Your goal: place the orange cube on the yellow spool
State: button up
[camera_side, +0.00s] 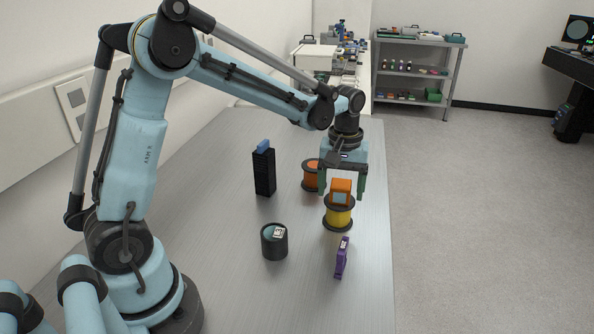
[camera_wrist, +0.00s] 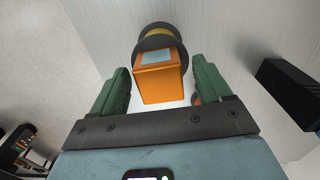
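The orange cube (camera_side: 341,185) appears to sit on top of the yellow spool (camera_side: 339,217), which has dark flanges and stands upright on the table. In the wrist view the cube (camera_wrist: 160,85), with a pale grey patch on one face, lies in front of the spool (camera_wrist: 158,35) and hides part of it. My gripper (camera_side: 342,192) is around the cube with its green fingers spread. In the wrist view, gaps show between the cube and both fingers of the gripper (camera_wrist: 158,80). The exact contact between cube and spool is partly hidden.
An orange spool (camera_side: 310,178) stands just behind, left of my gripper. The table's right edge is close to the yellow spool.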

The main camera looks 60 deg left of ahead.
jog(key=shift+r, duration=0.15)
notch_tip(320, 180, up, 12)
jog(key=f, duration=0.1)
jog(key=m+t, duration=0.3)
jog(key=m, duration=0.1)
send_near(341, 184)
jog(key=s+d+r, duration=0.2)
jog(key=s, duration=0.2)
jog(key=s+d+f+m+t, duration=0.1)
jog(key=s+f+m+t, duration=0.3)
jog(key=s+f+m, duration=0.1)
jog(key=shift+s+d+f, duration=0.35)
jog(key=shift+s+f, duration=0.1)
jog(key=shift+s, duration=0.45)
